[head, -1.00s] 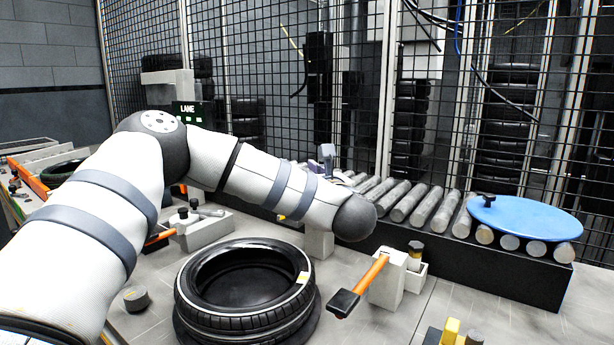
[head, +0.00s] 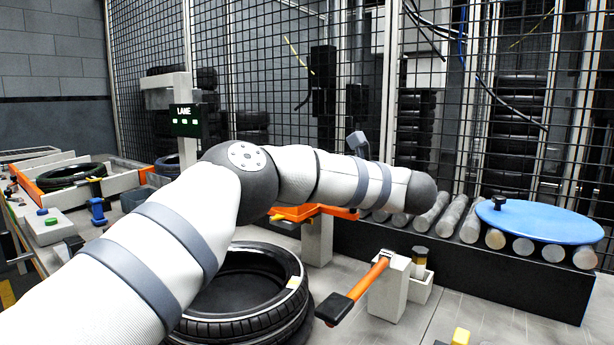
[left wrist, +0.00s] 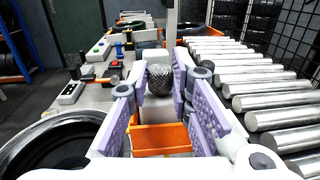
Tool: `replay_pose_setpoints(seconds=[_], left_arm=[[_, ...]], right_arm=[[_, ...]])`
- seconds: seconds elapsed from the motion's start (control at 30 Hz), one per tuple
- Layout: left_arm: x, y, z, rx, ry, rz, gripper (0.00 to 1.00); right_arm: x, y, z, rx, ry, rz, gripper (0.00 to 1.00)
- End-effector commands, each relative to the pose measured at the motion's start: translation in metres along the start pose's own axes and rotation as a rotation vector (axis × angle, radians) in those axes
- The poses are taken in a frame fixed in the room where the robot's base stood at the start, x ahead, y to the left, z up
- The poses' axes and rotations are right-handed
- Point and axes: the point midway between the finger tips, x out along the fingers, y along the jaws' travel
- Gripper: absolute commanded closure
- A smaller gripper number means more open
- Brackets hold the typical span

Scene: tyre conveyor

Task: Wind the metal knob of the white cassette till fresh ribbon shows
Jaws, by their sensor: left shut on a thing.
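In the left wrist view a dark, knurled metal knob (left wrist: 160,79) stands between the purple pads of my left gripper (left wrist: 161,74). The gripper is closed on the knob. White parts (left wrist: 155,112) that look like the cassette's body show around and below the knob. I cannot make out the ribbon in this view. In the head view my left forearm reaches across the middle, and its gripper is hidden behind it. My right gripper is in neither view.
An orange tray (left wrist: 163,140) lies below the fingers. Conveyor rollers (left wrist: 262,88) run along the right. In the head view a tyre (head: 285,300) lies below my arm. An orange-handled lever (head: 362,282) and a blue disc (head: 540,222) are to its right.

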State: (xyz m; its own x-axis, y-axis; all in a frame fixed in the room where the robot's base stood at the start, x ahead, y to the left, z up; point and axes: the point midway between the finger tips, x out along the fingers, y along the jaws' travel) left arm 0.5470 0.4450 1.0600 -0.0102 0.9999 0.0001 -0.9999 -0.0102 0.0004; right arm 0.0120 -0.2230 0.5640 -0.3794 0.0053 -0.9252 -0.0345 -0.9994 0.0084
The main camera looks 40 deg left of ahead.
Motion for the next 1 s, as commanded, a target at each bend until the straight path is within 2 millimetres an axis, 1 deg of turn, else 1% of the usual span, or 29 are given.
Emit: replay_pose_setpoints(seconds=[0.47, 0.5, 0.57, 0.6, 0.87, 0.93, 1.0], left_arm=[[0.000, 0.000, -0.001, 0.001, 0.001, 0.014, 1.00], [0.000, 0.000, -0.001, 0.001, 0.001, 0.014, 0.76], [0.000, 0.000, -0.001, 0.001, 0.001, 0.014, 0.63], [0.000, 0.000, 0.000, 0.001, 0.001, 0.014, 0.60], [-0.001, 0.000, 0.000, 0.000, 0.000, 0.013, 0.60], [-0.007, -0.001, 0.001, 0.001, -0.001, 0.011, 0.60], [-0.021, -0.002, 0.001, 0.001, -0.004, 0.008, 0.60]], right_arm=[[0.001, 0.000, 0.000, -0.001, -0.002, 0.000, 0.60], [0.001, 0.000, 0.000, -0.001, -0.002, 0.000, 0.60], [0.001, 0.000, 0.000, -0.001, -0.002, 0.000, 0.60], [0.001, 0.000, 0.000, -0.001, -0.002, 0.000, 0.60], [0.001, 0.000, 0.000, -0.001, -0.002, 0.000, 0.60], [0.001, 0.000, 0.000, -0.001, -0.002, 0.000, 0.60], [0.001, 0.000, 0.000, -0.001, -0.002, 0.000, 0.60]])
